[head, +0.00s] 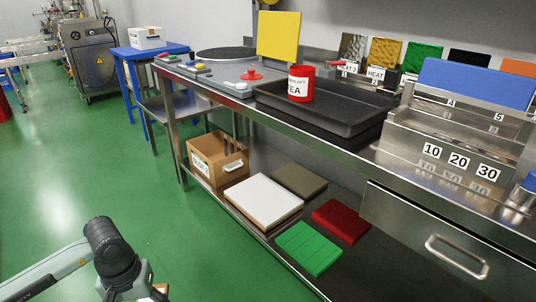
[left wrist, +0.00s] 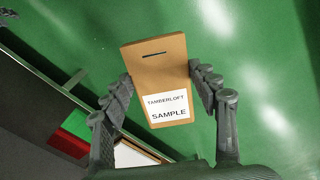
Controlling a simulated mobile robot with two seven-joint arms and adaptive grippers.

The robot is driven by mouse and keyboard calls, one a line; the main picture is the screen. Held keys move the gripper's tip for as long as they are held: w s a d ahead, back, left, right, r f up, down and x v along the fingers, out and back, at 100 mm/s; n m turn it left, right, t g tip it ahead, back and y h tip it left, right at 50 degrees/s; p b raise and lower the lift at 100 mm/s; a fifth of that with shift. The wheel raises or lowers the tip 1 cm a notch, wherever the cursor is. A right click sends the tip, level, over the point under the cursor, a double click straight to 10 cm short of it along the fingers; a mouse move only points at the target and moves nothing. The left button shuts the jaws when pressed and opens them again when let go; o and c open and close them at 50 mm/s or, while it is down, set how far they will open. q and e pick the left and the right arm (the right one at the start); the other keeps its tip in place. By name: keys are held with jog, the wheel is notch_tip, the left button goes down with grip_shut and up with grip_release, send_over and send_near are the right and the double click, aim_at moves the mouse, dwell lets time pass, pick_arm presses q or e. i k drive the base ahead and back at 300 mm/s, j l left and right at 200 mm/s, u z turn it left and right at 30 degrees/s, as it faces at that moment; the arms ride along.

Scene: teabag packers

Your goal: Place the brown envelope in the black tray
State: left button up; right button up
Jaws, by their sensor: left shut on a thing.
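The brown envelope (left wrist: 158,75), with a slot near its top and a white "TAMBERLOFT SAMPLE" label, is held between the fingers of my left gripper (left wrist: 163,76), one finger on each side. In the head view only a small part of the envelope (head: 161,288) shows at the bottom edge, by my left wrist, over the green floor. The black tray (head: 345,128) lies on the steel bench, up and right of my left gripper and well apart from it. A red and white tea tin (head: 301,84) stands in the tray. My right gripper is not in view.
On the lower shelf are a cardboard box (head: 217,158), a white slab (head: 263,200), a green slab (head: 309,248), a red slab (head: 341,220) and a dark slab (head: 299,179). A steel rack (head: 455,160) stands right of the tray. Open green floor lies left of the bench.

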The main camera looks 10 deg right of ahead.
aim_at(341, 117)
jog(key=i+j+z, duration=0.15)
jog(key=z, duration=0.3)
jog(key=i+j+z, duration=0.1)
jog(key=z, duration=0.35)
jog(key=i+j+z, duration=0.1)
jog(key=j+z, duration=0.5)
jog(key=z, duration=0.3)
jog(key=j+z, duration=0.3)
jog(key=z, duration=0.15)
